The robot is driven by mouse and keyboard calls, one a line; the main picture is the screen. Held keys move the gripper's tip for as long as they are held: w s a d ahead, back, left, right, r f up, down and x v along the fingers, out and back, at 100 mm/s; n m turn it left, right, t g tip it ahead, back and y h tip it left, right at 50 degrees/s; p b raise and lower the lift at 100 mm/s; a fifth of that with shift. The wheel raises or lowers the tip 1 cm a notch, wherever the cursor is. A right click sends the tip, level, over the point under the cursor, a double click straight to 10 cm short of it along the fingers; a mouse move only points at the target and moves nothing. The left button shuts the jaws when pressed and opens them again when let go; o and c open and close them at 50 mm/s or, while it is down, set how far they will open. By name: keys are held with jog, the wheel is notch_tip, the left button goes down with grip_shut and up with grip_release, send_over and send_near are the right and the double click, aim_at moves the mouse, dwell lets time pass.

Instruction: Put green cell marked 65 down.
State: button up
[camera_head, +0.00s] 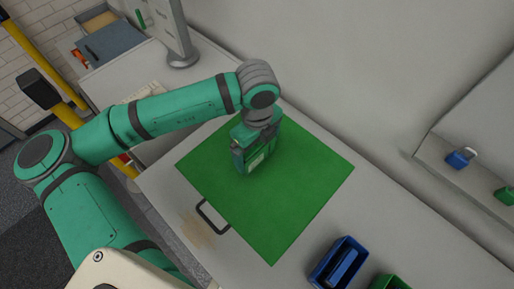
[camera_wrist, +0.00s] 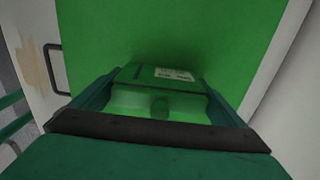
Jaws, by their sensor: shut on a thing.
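The green cell (camera_head: 257,160) is a block with a pale label, held upright in my gripper (camera_head: 250,148) over the green mat (camera_head: 297,200). My gripper is shut on it. In the wrist view the cell (camera_wrist: 160,85) sits between the fingers of my gripper (camera_wrist: 160,105), with a white label near its far edge. The mat (camera_wrist: 215,28) lies below it and a soft dark shadow falls just beyond the cell. I cannot tell whether the cell's bottom touches the mat. The number on the label is too small to read.
A blue bin (camera_head: 339,262) and a green bin (camera_head: 389,283) stand at the bench's front right. A dark handle (camera_head: 213,216) lies at the mat's left edge. A shelf at the right holds a blue padlock-like item (camera_head: 461,158). The mat's right half is clear.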

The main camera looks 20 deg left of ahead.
jog(key=shift+f, duration=0.1)
jog(key=o, duration=1.3)
notch_tip(320, 180, up, 12)
jog(key=shift+r, duration=0.15)
